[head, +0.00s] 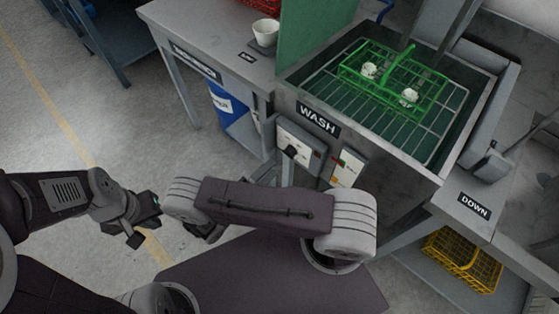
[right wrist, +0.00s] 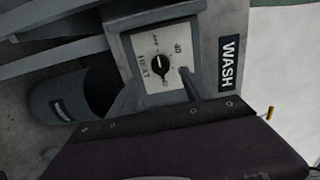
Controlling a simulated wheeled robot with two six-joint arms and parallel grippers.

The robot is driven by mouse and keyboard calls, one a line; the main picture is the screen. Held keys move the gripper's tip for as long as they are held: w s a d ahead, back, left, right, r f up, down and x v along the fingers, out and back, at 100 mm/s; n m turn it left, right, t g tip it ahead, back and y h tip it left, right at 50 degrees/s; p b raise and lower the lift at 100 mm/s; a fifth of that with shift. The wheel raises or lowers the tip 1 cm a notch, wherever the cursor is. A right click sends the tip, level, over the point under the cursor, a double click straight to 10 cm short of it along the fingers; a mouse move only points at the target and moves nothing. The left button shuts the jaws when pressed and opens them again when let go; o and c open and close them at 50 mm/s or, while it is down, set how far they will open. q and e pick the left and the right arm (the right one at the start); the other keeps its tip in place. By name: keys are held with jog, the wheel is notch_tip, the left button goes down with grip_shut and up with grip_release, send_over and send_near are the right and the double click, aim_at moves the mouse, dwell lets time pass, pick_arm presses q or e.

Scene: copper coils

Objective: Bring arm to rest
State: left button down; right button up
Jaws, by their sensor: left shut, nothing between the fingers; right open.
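My left gripper (head: 145,220) is at the left of the head view, over bare floor, shut and empty. My right arm (head: 265,203) lies across the middle of the head view, in front of the wash station. My right gripper (head: 207,232) is mostly hidden behind that arm's thick link; it is open, and I see nothing held in it. The right wrist view faces the front of the wash station, with a heat dial (right wrist: 162,65) and the WASH label (right wrist: 229,64).
The wash tank (head: 437,165) stands close beyond my right arm, holding a green basket (head: 385,80) with white cups. A grey bench (head: 215,45) with a white cup (head: 264,32) is at the back. A yellow basket (head: 462,262) sits low at right.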

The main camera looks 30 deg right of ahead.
jog(key=shift+v, duration=0.9)
